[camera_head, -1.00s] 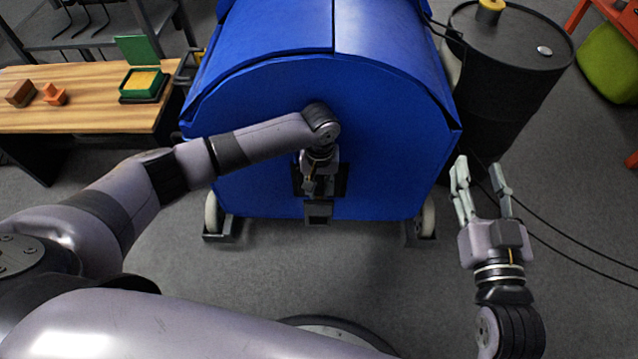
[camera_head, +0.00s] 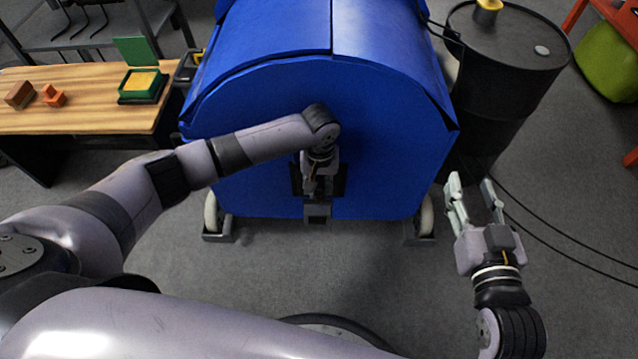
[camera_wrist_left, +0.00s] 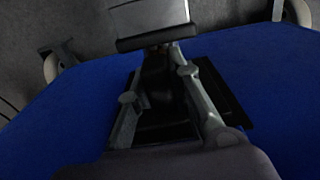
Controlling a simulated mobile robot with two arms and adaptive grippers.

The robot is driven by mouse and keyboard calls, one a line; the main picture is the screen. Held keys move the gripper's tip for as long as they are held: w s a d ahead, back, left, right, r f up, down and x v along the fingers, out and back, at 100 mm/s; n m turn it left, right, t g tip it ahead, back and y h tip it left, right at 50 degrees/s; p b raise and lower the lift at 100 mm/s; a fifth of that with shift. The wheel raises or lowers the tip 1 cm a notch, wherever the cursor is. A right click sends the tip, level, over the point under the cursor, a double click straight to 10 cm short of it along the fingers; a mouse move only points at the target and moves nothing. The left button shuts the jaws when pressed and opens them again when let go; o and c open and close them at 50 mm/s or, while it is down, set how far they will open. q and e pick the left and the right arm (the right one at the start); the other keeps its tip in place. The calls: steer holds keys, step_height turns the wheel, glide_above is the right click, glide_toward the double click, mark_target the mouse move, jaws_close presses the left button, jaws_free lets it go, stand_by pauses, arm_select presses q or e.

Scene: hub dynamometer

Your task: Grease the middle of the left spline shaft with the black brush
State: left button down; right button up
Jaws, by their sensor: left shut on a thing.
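My left gripper (camera_head: 314,188) points down at the dark opening (camera_head: 341,180) in the front of the blue housing (camera_head: 260,165). In the left wrist view its fingers (camera_wrist_left: 160,88) are shut on a dark thing (camera_wrist_left: 158,75) that lies in shadow between them. It may be the black brush, but I cannot make out bristles. The spline shafts cannot be made out; the arm, fingers and housing hide the inside of the opening. My right gripper (camera_head: 472,188) is open and empty, in the air right of the housing.
A grey bracket (camera_head: 317,211) sticks out below the opening. A black drum (camera_head: 505,75) stands right of the housing, with cables on the floor. A wooden table (camera_head: 80,112) at the left holds a green box with a yellow pad (camera_head: 142,84) and small orange-brown blocks (camera_head: 53,96).

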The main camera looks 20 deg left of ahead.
steer(key=shift+s+f+g, duration=0.1)
steer(key=shift+f+g, duration=0.2)
steer(key=shift+s+d+f+g, duration=0.1)
steer(key=shift+d+f+g, duration=0.15)
steer(key=shift+f, duration=0.2)
stand_by(0.3)
steer(key=s+d+f+g+h+p, duration=0.1)
steer(key=s+f+g+p, duration=0.1)
steer(key=s+f+g, duration=0.2)
steer(key=shift+d+f+h, duration=0.3)
steer(key=shift+d+f, duration=0.1)
steer(key=shift+f, duration=0.7)
stand_by(1.0)
steer(key=shift+s+f+g, duration=0.1)
steer(key=shift+s+g, duration=0.1)
steer(key=shift+g, duration=0.05)
stand_by(0.4)
